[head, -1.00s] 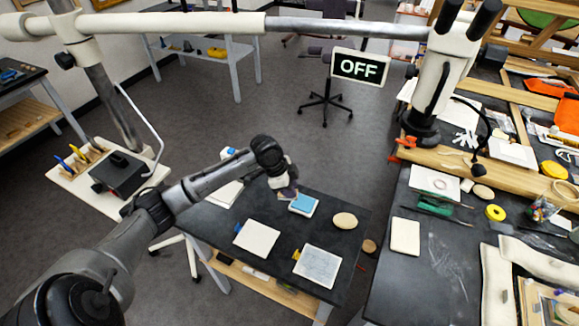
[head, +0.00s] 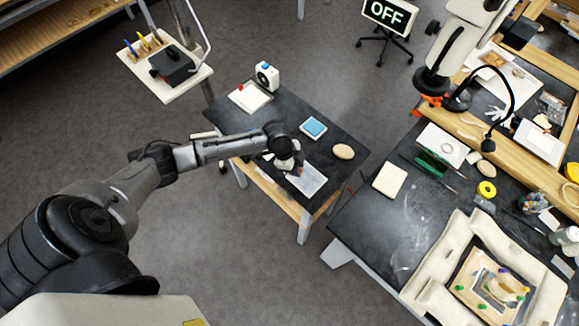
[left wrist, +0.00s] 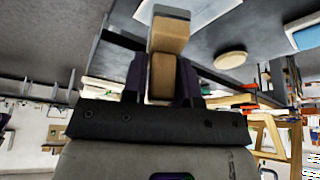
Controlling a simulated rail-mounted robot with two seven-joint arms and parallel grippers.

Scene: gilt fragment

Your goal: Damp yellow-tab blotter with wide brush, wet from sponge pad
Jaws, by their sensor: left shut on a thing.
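My left gripper (head: 296,168) is shut on the wide brush (left wrist: 168,42), whose tan body shows between the dark fingers in the left wrist view. The gripper is over the upper left part of a pale grey-blue blotter (head: 310,181) near the small table's front edge. I cannot tell whether the brush touches it. The tab of this blotter is hidden now; the earlier head view shows a yellow tab beside it. The blue sponge pad (head: 313,127) lies behind the gripper. A second pale blotter is mostly covered by my arm. My right gripper is not in view.
A red-tabbed white pad (head: 250,97) and a white device (head: 267,76) stand at the small table's back left. An oval tan piece (head: 343,151) lies on its right. A larger cluttered bench (head: 385,240) stands to the right, with a boom-mounted instrument above it.

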